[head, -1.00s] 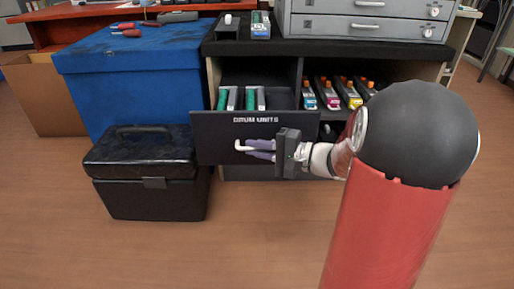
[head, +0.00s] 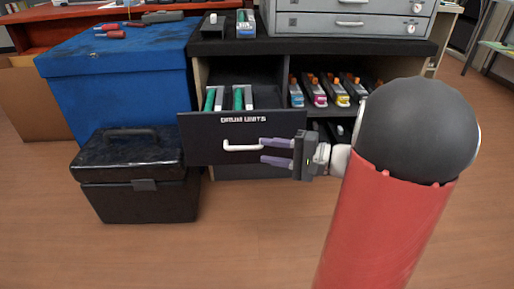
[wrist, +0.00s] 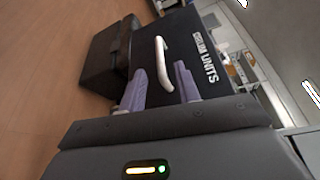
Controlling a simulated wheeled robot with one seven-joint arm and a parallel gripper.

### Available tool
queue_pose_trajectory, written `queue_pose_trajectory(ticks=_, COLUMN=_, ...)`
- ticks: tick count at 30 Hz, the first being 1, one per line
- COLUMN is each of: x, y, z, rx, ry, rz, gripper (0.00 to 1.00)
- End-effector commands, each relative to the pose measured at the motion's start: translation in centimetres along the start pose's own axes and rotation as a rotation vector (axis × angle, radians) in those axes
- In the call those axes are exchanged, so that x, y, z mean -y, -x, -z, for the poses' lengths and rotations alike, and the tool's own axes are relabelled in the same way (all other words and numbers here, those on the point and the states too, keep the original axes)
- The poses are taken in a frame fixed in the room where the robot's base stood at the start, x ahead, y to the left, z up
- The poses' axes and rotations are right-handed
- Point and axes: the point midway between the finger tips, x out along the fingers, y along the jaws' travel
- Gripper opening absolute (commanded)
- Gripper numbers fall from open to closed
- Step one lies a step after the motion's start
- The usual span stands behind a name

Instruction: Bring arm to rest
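My gripper (head: 262,151) is open and empty in the head view, its two purple fingers pointing left just to the right of the white handle (head: 242,148). The handle is on the front of the black drawer (head: 197,150) marked "DRUM UNITS". The drawer is pulled out, with green and grey drum units (head: 238,98) standing inside. In the wrist view the purple fingers (wrist: 160,92) are spread, and the white handle (wrist: 162,62) lies beyond them, apart from them.
A black toolbox (head: 140,185) stands on the floor to the left, before a blue box (head: 120,75). Several toner cartridges (head: 317,92) sit on the shelf right of the drawer. A grey drawer cabinet (head: 350,20) stands on top. Floor in front is clear.

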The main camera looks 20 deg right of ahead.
Motion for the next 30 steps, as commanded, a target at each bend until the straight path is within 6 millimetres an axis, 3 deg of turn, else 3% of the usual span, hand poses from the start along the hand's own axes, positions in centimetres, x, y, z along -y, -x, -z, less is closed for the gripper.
queue_pose_trajectory(ticks=5, x=0.0, y=0.9, z=0.0, rx=-0.001, ry=-0.001, rz=0.000, gripper=0.32)
queue_pose_trajectory(ticks=17, x=0.0, y=0.9, z=0.0, rx=0.000, ry=-0.001, rz=0.000, gripper=0.32)
queue_pose_trajectory(ticks=20, x=0.2, y=0.5, z=-0.8, rx=0.018, ry=0.003, rz=-0.025, gripper=0.32)
queue_pose_trajectory(ticks=23, x=0.8, y=-0.9, z=-3.8, rx=0.086, ry=0.021, rz=-0.133, gripper=0.32)
queue_pose_trajectory(ticks=27, x=0.9, y=-2.5, z=-11.1, rx=0.220, ry=0.108, rz=-0.443, gripper=0.32)
queue_pose_trajectory(ticks=30, x=0.6, y=-1.8, z=-15.6, rx=0.270, ry=0.231, rz=-0.698, gripper=0.32)
